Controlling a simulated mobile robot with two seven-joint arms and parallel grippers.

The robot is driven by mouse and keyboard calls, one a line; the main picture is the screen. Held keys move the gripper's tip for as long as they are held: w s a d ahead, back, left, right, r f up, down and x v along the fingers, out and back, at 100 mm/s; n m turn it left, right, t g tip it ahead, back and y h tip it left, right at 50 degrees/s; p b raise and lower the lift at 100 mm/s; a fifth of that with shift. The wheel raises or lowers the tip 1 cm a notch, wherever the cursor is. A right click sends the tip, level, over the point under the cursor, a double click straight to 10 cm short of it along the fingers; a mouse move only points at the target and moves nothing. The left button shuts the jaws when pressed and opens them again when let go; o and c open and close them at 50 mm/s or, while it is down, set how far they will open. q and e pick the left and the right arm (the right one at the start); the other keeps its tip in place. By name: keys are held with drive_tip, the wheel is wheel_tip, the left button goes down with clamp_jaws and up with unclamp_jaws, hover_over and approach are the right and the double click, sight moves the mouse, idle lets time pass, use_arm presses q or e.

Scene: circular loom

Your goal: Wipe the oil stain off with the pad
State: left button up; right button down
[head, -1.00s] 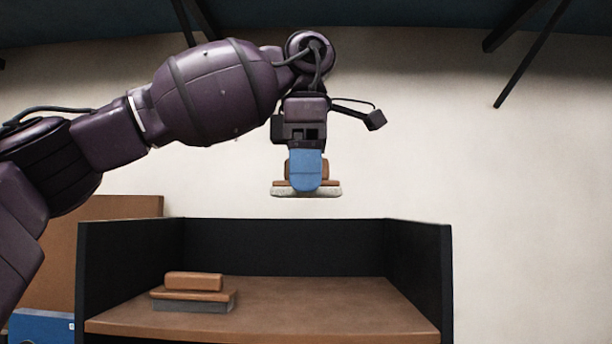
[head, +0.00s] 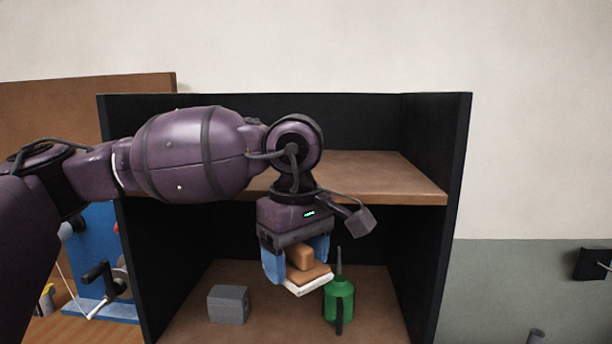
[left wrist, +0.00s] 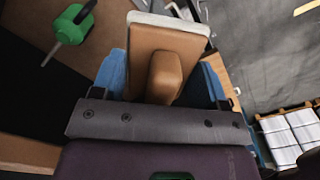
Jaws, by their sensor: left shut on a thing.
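The pad (head: 310,276) has a tan-brown back with a raised handle block and a pale white underside. My left gripper (head: 297,262), with blue fingers, is shut on the pad's handle and holds it in front of the shelf unit, tilted, pale side down. The pad also shows in the left wrist view (left wrist: 163,60), between the blue fingers. I cannot make out an oil stain in either current view. My right gripper is not in view.
The black shelf unit (head: 455,170) has a brown upper shelf (head: 385,172) and a lower one. A green oil can (head: 340,303) and a grey block (head: 229,304) stand on the lower shelf. A blue device with a crank (head: 100,285) is left of the unit.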

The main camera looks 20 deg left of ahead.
use_arm(q)
drive_tip(key=s+a+f+m, duration=0.1)
drive_tip(key=f+m, duration=0.5)
drive_tip(key=f, duration=1.3)
drive_tip(key=s+a+f+m, duration=0.2)
drive_tip(key=f+m, duration=0.4)
drive_tip(key=f, duration=1.4)
drive_tip(key=shift+a, duration=0.2)
